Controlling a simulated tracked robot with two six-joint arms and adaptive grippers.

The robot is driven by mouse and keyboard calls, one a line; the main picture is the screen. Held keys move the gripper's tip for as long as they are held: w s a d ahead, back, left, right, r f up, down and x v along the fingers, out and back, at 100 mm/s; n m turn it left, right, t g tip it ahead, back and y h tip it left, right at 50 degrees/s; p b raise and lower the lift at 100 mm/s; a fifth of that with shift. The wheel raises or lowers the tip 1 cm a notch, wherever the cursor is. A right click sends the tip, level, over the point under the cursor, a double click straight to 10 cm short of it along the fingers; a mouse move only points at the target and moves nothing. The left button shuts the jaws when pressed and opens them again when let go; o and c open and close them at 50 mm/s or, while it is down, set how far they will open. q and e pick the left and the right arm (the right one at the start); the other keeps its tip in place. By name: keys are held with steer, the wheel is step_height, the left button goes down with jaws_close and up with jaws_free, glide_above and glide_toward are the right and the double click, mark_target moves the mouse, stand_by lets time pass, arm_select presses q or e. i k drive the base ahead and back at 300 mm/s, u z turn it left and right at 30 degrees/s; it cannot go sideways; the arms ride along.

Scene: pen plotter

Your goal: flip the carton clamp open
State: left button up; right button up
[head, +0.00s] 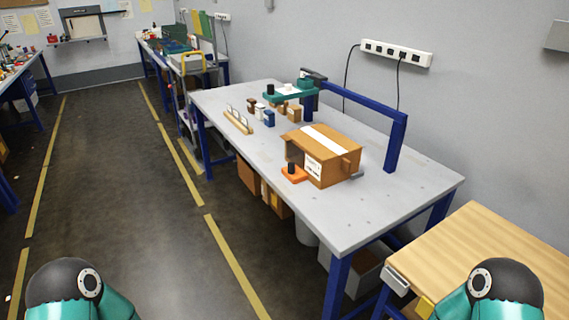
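A brown cardboard carton (340,160) with a white strip across its top and a white label on its front stands on the grey workbench (400,205). A small orange piece with a black upright part (293,172) sits at the carton's lower left corner. It looks like the carton clamp, but it is too small to tell whether it is open or shut. Neither gripper is in view; only the teal and black upper parts of my two arms show at the bottom left and bottom right.
A teal device (290,92) stands at the bench's far end, with several small blocks and a wooden rack (238,121) nearby. A blue frame (396,140) rises along the wall side. A wooden-topped table (490,250) is at the lower right. The floor left of the bench is clear.

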mark_target(293, 173)
steer(key=u, duration=0.25)
steer(key=i, duration=0.65)
steer(key=z, duration=1.8)
steer(key=k, duration=1.2)
steer(key=u, duration=0.3)
steer(key=i, duration=0.8)
